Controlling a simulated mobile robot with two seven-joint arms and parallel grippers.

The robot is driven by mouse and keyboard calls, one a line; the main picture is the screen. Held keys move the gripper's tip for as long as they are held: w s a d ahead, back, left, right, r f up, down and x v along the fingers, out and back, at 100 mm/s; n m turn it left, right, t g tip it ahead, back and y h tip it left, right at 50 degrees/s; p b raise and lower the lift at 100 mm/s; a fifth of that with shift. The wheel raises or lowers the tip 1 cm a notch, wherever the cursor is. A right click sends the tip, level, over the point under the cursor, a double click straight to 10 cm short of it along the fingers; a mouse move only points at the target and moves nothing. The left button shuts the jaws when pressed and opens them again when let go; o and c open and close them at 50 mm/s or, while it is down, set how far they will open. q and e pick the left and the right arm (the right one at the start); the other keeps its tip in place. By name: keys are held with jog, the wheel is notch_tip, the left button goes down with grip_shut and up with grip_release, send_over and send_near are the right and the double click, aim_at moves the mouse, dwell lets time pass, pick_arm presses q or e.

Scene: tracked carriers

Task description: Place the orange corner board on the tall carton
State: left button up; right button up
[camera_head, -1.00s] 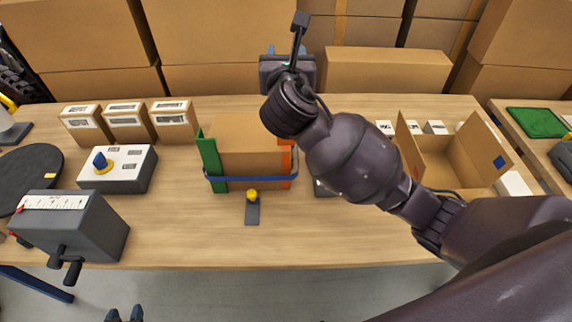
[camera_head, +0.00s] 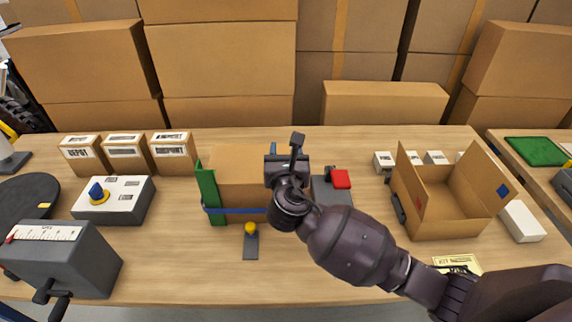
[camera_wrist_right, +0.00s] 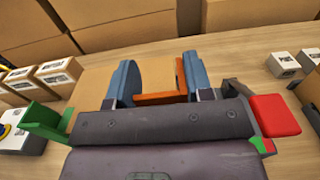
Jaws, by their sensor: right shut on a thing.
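The tall carton (camera_head: 240,160) stands on the table, with a green corner board (camera_head: 209,192) upright along its left edge and a blue strap (camera_head: 238,210) across its front. My right gripper (camera_head: 287,160) is at the carton's right edge and hides that edge in the head view. In the right wrist view its blue fingers (camera_wrist_right: 160,82) are shut on the orange corner board (camera_wrist_right: 162,98), which lies against the carton's edge. Whether the board is seated under the strap is hidden.
A yellow-knobbed device (camera_head: 250,230) sits in front of the carton. A red block on a dark unit (camera_head: 340,179) is close to its right. An open box (camera_head: 447,215) stands further right, small labelled boxes (camera_head: 127,152) at left. Front table is mostly clear.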

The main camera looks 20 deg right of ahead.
notch_tip(320, 180, down, 4)
jog(key=shift+r+b, duration=0.2)
jog(key=shift+b, duration=0.1)
pick_arm(q)
jog(key=shift+s+f, duration=0.35)
jog(key=shift+f, duration=0.2)
pick_arm(e)
jog(key=shift+f, duration=0.25)
jog(key=o, duration=1.1)
pick_arm(q)
jog(key=shift+w, duration=0.1)
pick_arm(e)
jog(key=shift+o, duration=0.2)
pick_arm(q)
jog(key=shift+w+r, duration=0.1)
